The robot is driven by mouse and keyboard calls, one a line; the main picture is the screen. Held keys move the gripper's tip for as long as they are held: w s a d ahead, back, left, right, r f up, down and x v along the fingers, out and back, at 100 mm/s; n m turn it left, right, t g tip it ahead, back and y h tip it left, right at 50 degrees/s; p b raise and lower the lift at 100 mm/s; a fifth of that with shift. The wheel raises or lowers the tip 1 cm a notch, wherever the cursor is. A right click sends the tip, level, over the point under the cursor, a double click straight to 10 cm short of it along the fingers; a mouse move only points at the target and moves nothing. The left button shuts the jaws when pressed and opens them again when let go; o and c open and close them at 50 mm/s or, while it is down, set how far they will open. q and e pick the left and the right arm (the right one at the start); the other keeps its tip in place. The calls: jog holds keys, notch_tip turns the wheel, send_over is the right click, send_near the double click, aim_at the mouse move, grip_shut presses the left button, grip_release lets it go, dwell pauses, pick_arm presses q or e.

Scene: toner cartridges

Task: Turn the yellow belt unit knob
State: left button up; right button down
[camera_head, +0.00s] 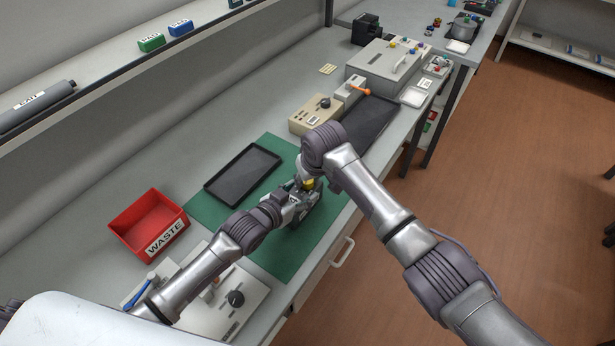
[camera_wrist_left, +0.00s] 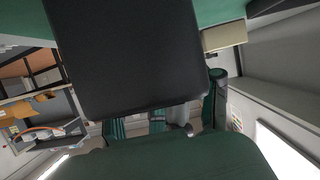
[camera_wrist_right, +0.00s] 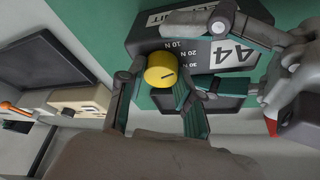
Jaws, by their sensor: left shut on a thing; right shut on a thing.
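The belt unit (camera_wrist_right: 150,40) is a dark block with a pale label reading A4 and a scale of 10 N, 20 N and 30 N. It is over the green mat (camera_head: 263,250). Its yellow knob (camera_wrist_right: 160,70) has a dark pointer line, and shows small in the head view (camera_head: 308,184). My right gripper (camera_wrist_right: 158,95) is shut on the knob, one finger on each side. My left gripper (camera_head: 297,203) is shut on the belt unit, and shows at the right of the right wrist view. A large dark block fills the upper left wrist view, apparently the unit.
A black tray (camera_head: 242,174) lies on the mat, left of the unit. A red WASTE bin (camera_head: 150,224) stands further left. A beige box with a dark knob (camera_head: 316,113) and another dark tray (camera_head: 370,124) lie behind. A panel with a black knob (camera_head: 235,298) is nearer me.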

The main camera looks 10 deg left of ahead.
jog(key=c, duration=0.8)
grip_release()
jog(key=shift+o, duration=0.2)
jog(key=shift+r, duration=0.15)
jog(key=v, duration=1.1)
jog(key=shift+d+r, duration=0.2)
jog(key=shift+r, duration=0.15)
jog(key=shift+s, duration=0.1)
pick_arm(q)
jog(key=o, duration=1.6)
jog(key=shift+o, duration=0.2)
jog(key=shift+s, duration=0.1)
jog(key=v, duration=1.2)
